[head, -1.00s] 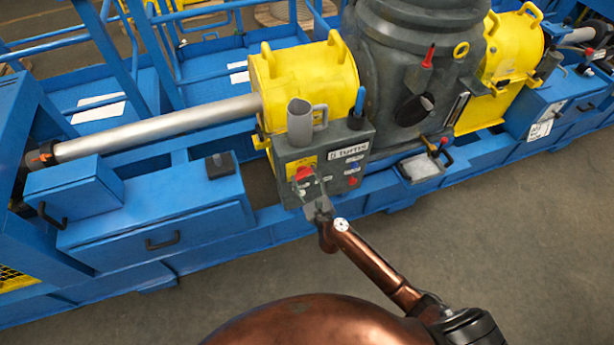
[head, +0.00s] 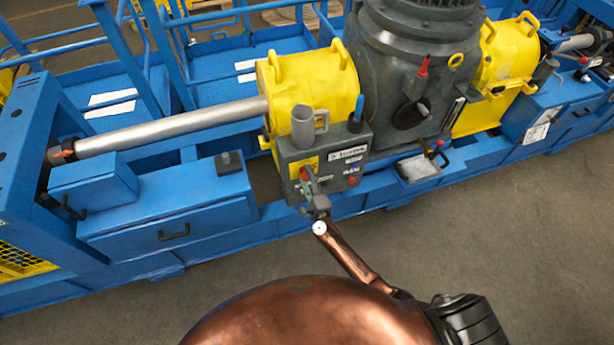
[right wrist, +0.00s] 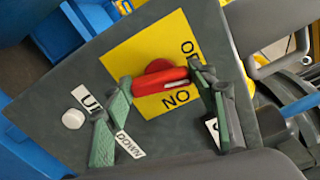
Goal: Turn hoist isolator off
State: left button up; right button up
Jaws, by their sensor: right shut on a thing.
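The hoist isolator is a red rotary handle (right wrist: 160,76) on a yellow plate (right wrist: 125,52) on the front of a grey control box (head: 350,138). In the right wrist view the handle lies nearly level across the picture, with a pale mark on it. Lettering with an O and an N is beside it; another label is partly hidden by a finger. My right gripper (right wrist: 167,82) is shut on the handle, a finger at each end. In the head view this gripper (head: 309,186) is at the panel and mostly covers the handle. My left gripper is not in view.
White UP (right wrist: 91,101) and DOWN (right wrist: 129,145) labels and a pale button (right wrist: 73,118) are close to the fingers. A grey cup-shaped holder (head: 303,128) and a blue-handled item (head: 356,115) are on the box. A small tray (head: 418,168) is to the right. The floor in front is clear.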

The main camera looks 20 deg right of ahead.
jog(key=shift+a+n+p, duration=0.2)
jog(key=shift+n+p, duration=0.2)
jog(key=shift+n, duration=0.9)
jog(key=shift+f, duration=0.1)
jog(key=o, duration=1.2)
jog(key=shift+c, duration=0.2)
jog(key=shift+d, duration=0.1)
jog(key=s, duration=1.2)
jog(key=shift+d, duration=0.15)
